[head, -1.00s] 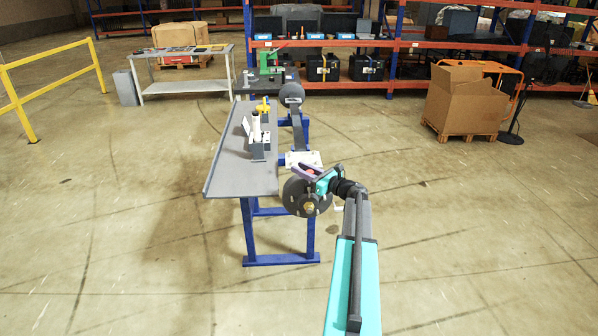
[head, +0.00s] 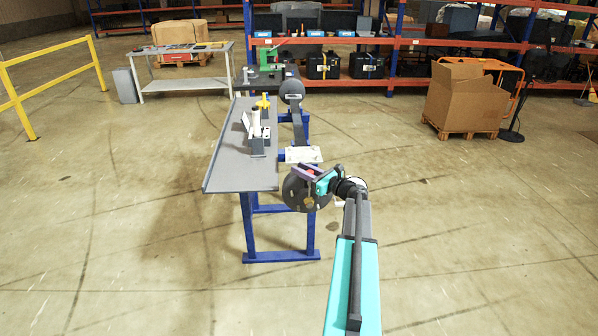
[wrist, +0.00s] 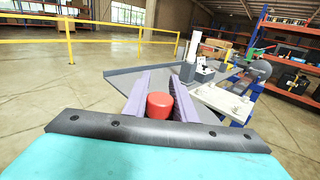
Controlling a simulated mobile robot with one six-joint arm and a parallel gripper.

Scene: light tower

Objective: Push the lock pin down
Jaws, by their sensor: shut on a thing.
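My gripper (head: 307,171) has purple fingers and a teal body, and is beside the near end of the bench, just above the dark disc. In the wrist view my gripper (wrist: 163,88) is shut on a red cylinder (wrist: 160,104), whose rounded end sits between the two fingers. A bit of red also shows between the fingers in the head view. I cannot tell for sure that this red piece is the lock pin; its lower part is hidden. A pale plate (head: 303,154) lies just beyond the fingers and also shows in the wrist view (wrist: 222,101).
The grey bench top (head: 232,174) on blue legs carries a white upright cylinder on a grey block (head: 257,146) and a yellow part (head: 263,103). A dark round disc (head: 300,193) is below my gripper. A cardboard box (head: 465,95) stands right. Open floor surrounds the bench.

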